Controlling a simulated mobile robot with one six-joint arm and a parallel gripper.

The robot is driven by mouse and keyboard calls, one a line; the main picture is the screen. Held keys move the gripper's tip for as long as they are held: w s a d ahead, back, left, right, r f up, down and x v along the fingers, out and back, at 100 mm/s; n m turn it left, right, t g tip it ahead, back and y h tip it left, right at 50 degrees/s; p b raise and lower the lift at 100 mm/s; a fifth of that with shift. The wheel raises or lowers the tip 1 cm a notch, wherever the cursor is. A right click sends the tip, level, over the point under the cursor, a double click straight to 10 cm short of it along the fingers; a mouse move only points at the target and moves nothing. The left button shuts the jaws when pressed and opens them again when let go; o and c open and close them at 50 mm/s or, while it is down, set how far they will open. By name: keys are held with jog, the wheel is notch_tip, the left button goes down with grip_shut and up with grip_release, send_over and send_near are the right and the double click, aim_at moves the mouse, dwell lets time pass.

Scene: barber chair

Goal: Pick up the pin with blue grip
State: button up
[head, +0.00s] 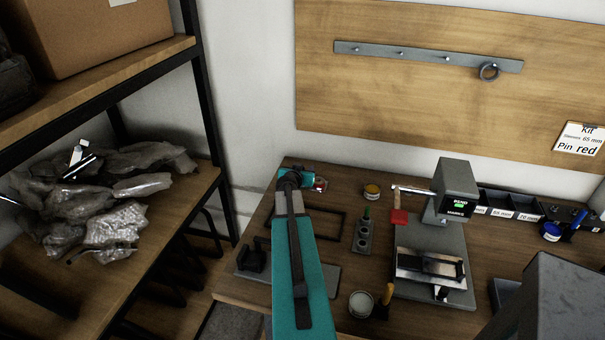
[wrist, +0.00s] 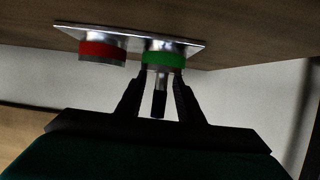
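A slanted tool with a blue grip (head: 577,222) stands near a dark holder at the right end of the workbench; its tip is hard to make out. My gripper (wrist: 160,76) is far from it, toward the back left of the bench. Its two dark fingers are apart in the wrist view. A dark rod (wrist: 159,103) shows between them without clear contact, below a green round piece (wrist: 163,60) on a metal plate (wrist: 187,43). In the head view the fingertips are small and unclear beside a red piece (head: 320,185).
A grey press (head: 456,188) stands between my arm and the blue grip. Labelled bins (head: 500,212) and a blue-sided jar (head: 551,232) are near the grip. A grey block (head: 365,238) holds a green-topped piece. A wall note (head: 580,138) reads "Pin red". Shelving (head: 205,85) stands left.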

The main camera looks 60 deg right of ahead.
dwell(0.4)
grip_shut()
jog(key=shift+r, duration=0.1)
